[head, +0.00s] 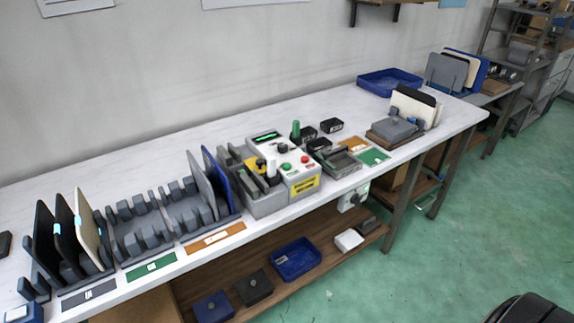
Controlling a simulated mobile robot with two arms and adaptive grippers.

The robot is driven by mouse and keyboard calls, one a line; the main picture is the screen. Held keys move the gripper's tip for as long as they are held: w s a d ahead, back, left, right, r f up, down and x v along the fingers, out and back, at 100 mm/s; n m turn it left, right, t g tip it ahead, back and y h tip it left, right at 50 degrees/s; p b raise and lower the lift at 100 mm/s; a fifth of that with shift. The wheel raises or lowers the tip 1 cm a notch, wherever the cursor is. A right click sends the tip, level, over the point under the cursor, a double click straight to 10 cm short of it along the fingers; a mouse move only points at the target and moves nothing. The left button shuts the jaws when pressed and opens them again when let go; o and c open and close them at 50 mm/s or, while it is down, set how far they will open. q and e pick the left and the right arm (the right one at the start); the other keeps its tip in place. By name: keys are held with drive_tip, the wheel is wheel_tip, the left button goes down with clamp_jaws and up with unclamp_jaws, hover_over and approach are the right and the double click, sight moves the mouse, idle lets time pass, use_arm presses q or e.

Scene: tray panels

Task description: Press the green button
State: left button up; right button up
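The green button (287,167) is a small round cap on the sloped front of a white control box (301,174) in the middle of the workbench. A red button (305,160) sits just to its right. A lit green display (265,136) is on the upper back of the same machine. The button's face is unobstructed in the head view. Whether it is pressed in is too small to tell. Neither of my grippers is in view, and nothing touches the button.
A grey fixture (262,199) with a black and yellow clamp adjoins the box on its left. A green-topped post (296,130) stands behind. Racks with upright panels (85,232) fill the left of the bench (130,160). A grey tray (341,161) lies right of the box.

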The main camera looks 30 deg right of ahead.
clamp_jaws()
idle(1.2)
